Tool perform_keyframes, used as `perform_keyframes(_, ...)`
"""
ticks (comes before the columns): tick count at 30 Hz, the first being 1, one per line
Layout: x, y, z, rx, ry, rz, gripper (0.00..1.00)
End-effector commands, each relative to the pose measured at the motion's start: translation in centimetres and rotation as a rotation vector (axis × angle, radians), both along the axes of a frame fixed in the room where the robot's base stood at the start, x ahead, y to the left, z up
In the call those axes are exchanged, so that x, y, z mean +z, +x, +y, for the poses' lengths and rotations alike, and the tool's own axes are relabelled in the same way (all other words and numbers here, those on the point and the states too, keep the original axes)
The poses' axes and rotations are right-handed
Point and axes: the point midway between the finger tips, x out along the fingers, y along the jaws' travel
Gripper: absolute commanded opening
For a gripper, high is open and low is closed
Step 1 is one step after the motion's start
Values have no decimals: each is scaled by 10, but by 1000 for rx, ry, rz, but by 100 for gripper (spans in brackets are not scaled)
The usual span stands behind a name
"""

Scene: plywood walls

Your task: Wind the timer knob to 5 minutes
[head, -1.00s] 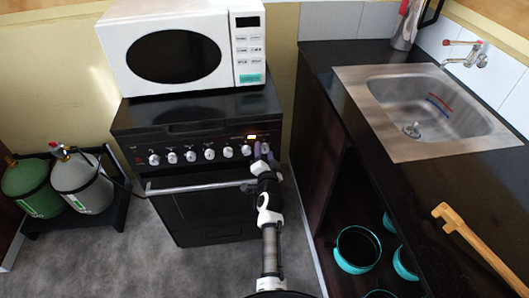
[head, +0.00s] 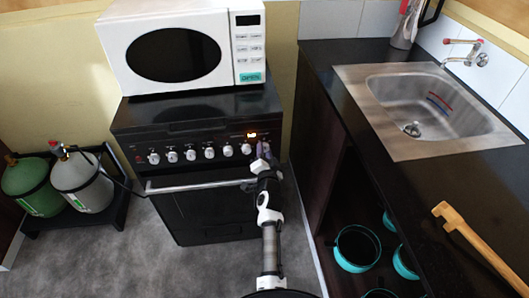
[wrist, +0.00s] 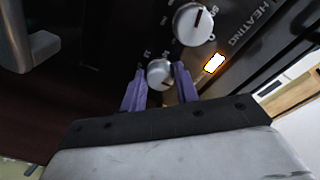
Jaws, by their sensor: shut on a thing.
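The black stove (head: 190,185) has a row of knobs along its front panel. My gripper (head: 264,152) is at the right end of that row, below the lit orange display (head: 251,135). In the wrist view, the purple fingers of my gripper (wrist: 158,82) are on either side of a small silver knob (wrist: 160,73), shut on it. Number marks show beside this knob, but I cannot read its setting. The knob is largely hidden by my gripper in the head view. The lit display (wrist: 214,63) is close to the right finger.
A larger knob (wrist: 194,24) sits close by, beside the word HEATING. The oven handle (head: 200,186) runs below the knobs. A white microwave (head: 183,48) stands on the stove. The counter with a sink (head: 385,110) is to the right. Gas bottles (head: 84,186) stand at left.

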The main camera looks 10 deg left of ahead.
Motion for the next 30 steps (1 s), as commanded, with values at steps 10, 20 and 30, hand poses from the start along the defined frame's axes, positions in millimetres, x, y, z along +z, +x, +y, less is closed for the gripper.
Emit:
perform_keyframes(10,-1,0,0,-1,-19,-6,8)
perform_keyframes(20,0,0,0,-1,-27,-8,8)
perform_keyframes(30,-1,0,-1,-1,-27,-8,8)
